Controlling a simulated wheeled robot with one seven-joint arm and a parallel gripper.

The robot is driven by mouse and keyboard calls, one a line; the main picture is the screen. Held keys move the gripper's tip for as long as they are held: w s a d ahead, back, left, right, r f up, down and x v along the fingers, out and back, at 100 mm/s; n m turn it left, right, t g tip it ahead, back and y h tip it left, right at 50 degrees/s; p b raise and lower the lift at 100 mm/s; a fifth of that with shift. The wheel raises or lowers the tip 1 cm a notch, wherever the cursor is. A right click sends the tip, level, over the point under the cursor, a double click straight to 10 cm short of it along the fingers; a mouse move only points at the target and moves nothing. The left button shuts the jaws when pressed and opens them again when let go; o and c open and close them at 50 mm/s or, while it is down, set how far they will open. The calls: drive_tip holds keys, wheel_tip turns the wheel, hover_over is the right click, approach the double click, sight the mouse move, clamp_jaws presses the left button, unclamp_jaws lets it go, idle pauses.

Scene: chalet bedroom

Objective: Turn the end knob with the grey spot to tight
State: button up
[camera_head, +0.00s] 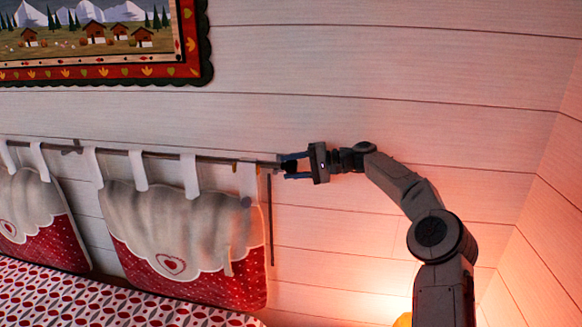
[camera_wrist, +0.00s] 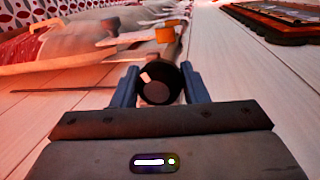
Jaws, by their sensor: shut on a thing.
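The end knob (camera_wrist: 172,76) is dark and round and sits at the right end of the curtain-style rod (camera_head: 215,159) on the wall. In the wrist view its face shows a dull grey round spot low down and a small pale patch at upper left. My gripper (camera_wrist: 160,72) has one blue-grey finger on each side of the knob and is shut on it. In the head view my gripper (camera_head: 284,166) reaches in from the right, level with the rod's end. The fingers hide most of the knob there.
Two padded red-and-white cushions (camera_head: 165,215) hang from the rod by white loops. A small orange-tan piece (camera_wrist: 165,34) sits on the rod beyond the knob. A framed picture (camera_head: 190,40) hangs above left. A patterned bedspread (camera_head: 60,295) lies below. The wall to the right is bare.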

drive_tip(key=shift+r, duration=0.25)
drive_tip(key=o, duration=0.9)
drive_tip(key=shift+o, duration=0.4)
drive_tip(key=shift+f, duration=0.15)
drive_tip(key=shift+d, duration=0.1)
drive_tip(key=shift+d, duration=0.3)
drive_tip(key=b+v, duration=0.3)
drive_tip(key=v, duration=0.8)
drive_tip(key=shift+d, duration=0.2)
